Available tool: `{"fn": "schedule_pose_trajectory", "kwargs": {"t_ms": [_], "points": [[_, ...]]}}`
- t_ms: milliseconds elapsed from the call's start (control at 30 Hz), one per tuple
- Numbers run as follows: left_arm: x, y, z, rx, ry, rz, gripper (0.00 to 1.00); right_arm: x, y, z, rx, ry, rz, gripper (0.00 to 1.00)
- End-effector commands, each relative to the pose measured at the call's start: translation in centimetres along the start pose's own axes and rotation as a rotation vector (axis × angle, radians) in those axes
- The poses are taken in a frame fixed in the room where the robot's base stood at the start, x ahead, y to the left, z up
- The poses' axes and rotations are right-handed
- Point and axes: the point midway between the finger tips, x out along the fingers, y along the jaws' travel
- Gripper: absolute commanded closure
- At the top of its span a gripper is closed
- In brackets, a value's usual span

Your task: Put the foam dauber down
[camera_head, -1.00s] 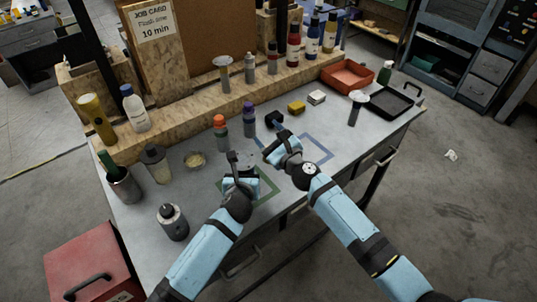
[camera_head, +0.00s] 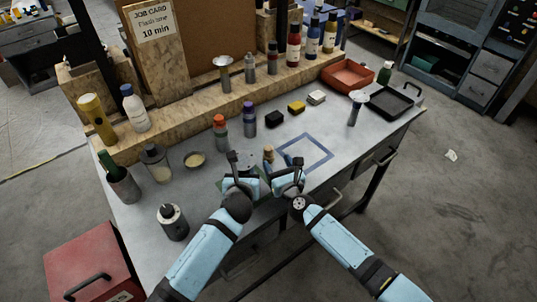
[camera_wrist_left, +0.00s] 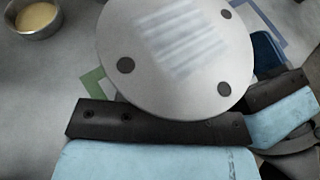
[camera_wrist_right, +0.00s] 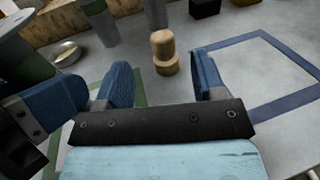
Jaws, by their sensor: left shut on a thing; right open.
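The foam dauber, a tan piece with a rounded knob (camera_wrist_right: 163,50), stands upright on the table, and shows small in the head view (camera_head: 268,154). My right gripper (camera_head: 285,166) is open. In the right wrist view its two blue fingers (camera_wrist_right: 160,72) are apart, with the dauber just beyond the gap between them. My left gripper (camera_head: 241,168) is shut on a round grey disc-topped thing (camera_wrist_left: 178,85) with dark dots and a pale label. The disc hides most of the left fingers in the left wrist view.
A blue square outline (camera_head: 322,147) lies empty right of the dauber. A green outline (camera_wrist_left: 93,82) lies partly under my left gripper. Black (camera_head: 274,119), yellow (camera_head: 296,107) and white (camera_head: 316,97) blocks, an orange-capped bottle (camera_head: 220,133) and a purple-capped bottle (camera_head: 249,122) stand behind.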

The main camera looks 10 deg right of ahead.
Motion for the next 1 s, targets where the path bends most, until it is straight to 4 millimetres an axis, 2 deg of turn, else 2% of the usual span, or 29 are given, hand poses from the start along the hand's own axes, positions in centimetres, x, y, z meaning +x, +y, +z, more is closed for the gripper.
{"fn": "schedule_pose_trajectory", "kwargs": {"t_ms": [67, 367, 600, 700, 1000], "points": [[0.0, 0.0, 0.1, 0.000, -0.001, 0.000, 0.97, 0.0, -0.2, -0.9, -0.006, -0.002, 0.001, 0.37], [0.0, 0.0, 0.0, 0.000, -0.001, 0.000, 0.97, 2.4, -0.1, -0.9, 0.000, -0.004, 0.000, 0.37], [0.0, 0.0, 0.1, 0.000, -0.001, 0.000, 0.97, 6.1, -0.1, -0.8, -0.002, -0.004, 0.000, 0.37], [0.0, 0.0, 0.0, 0.000, -0.001, 0.000, 0.97, 7.1, -0.1, -0.8, 0.000, -0.003, 0.000, 0.37], [0.0, 0.0, 0.0, 0.000, 0.000, 0.000, 0.97, 7.5, -0.1, -0.9, 0.001, -0.003, 0.000, 0.37]]}}
